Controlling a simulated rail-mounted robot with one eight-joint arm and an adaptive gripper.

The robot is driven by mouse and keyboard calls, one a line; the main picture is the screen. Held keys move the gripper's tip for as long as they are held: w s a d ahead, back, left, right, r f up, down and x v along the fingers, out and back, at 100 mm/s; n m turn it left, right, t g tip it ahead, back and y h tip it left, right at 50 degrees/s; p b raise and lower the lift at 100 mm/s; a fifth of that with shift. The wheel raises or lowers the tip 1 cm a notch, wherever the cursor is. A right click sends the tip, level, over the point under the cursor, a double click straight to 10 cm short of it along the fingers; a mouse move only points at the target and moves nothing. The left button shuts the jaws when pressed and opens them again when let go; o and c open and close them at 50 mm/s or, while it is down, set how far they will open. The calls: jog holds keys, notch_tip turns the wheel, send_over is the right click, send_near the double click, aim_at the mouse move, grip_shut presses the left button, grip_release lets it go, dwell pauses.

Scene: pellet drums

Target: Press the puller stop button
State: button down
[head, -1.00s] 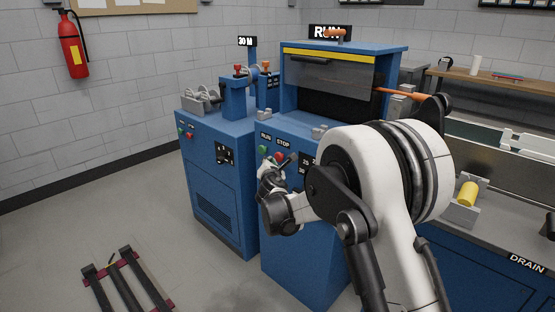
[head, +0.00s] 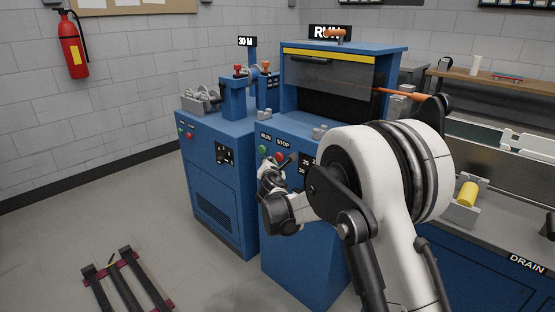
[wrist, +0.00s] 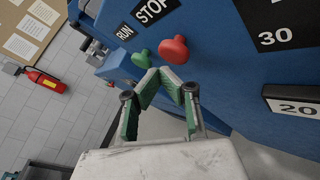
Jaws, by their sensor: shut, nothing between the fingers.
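The red STOP button (wrist: 173,48) is a rounded mushroom cap on a blue machine front. It stands under the STOP label, beside the green RUN button (wrist: 140,58). My gripper (wrist: 160,72) is shut and empty. Its fingertips are just below the two buttons in the wrist view, nearer the red one's lower side; contact cannot be told. In the head view the red button (head: 280,153) shows just above my gripper (head: 275,162), with the green button (head: 263,150) to its left.
Another blue cabinet on the left has its own smaller green button (head: 181,130) and red button (head: 190,135). Number plates reading 30 (wrist: 279,37) and 20 (wrist: 297,107) lie right of the red button. A black frame (head: 128,283) lies on the floor.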

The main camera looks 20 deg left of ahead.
dwell(0.4)
jog(key=shift+w+d, duration=0.2)
jog(key=shift+w, duration=0.2)
jog(key=shift+w+d, duration=0.3)
jog(key=shift+w, duration=0.35)
dwell(1.1)
dwell(0.4)
jog(key=shift+s+a+b, duration=0.15)
jog(key=shift+s+a, duration=0.1)
jog(key=shift+s, duration=0.3)
jog(key=shift+s+a+b, duration=0.15)
jog(key=shift+s+a, duration=0.1)
jog(key=shift+s, duration=0.25)
jog(key=s, duration=0.1)
jog(key=s+a, duration=0.1)
jog(key=s, duration=0.1)
jog(key=s+a, duration=0.1)
jog(key=shift+s+a+b, duration=0.1)
jog(key=shift+s+b, duration=0.15)
jog(key=shift+b, duration=0.05)
dwell(0.4)
